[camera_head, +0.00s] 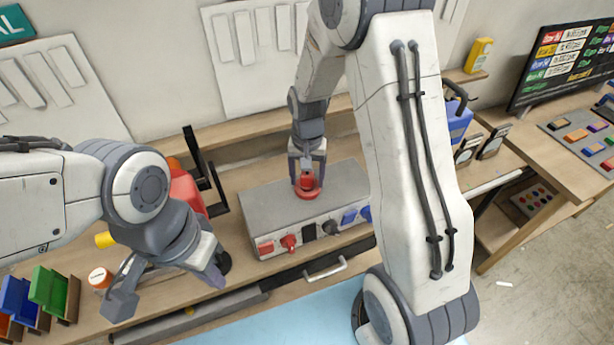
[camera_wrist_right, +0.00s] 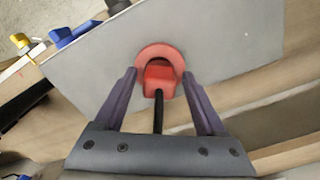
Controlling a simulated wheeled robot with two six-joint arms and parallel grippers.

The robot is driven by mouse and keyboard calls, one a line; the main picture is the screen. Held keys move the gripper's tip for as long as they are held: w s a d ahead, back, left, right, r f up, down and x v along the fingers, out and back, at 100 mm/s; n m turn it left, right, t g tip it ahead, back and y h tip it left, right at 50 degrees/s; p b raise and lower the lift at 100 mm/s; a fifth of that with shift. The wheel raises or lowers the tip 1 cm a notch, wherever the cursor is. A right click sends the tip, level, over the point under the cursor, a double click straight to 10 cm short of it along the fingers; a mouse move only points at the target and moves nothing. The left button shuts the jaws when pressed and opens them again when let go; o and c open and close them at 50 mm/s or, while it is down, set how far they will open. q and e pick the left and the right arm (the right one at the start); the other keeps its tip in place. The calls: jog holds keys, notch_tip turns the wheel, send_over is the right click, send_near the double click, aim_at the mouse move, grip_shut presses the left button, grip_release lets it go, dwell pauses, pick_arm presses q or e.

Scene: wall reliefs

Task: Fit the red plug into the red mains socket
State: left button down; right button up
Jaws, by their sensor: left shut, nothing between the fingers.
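The red plug (camera_wrist_right: 160,78) has a black cable and sits in a round red socket ring (camera_wrist_right: 143,58) on the top face of a grey box (camera_head: 262,206). In the head view the ring (camera_head: 308,192) lies under my right gripper (camera_head: 306,176). My right gripper also shows in the wrist view (camera_wrist_right: 160,74), open, with one finger on each side of the plug and a small gap to each. How deep the plug sits cannot be told. My left gripper (camera_head: 167,291) is empty, low at the left over the bench.
The box's front carries a red fitting (camera_head: 265,247), a red knob-like part (camera_head: 288,242) and blue fittings (camera_head: 349,216). A red container (camera_head: 186,188) stands left of the box. Green and blue bins (camera_head: 50,290) are at far left. A screen (camera_head: 565,60) stands at right.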

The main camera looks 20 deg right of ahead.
aim_at(307, 173)
jog(key=shift+r, duration=0.3)
notch_tip(307, 173, up, 10)
jog(key=shift+f+b, duration=0.1)
jog(key=shift+b, duration=1.15)
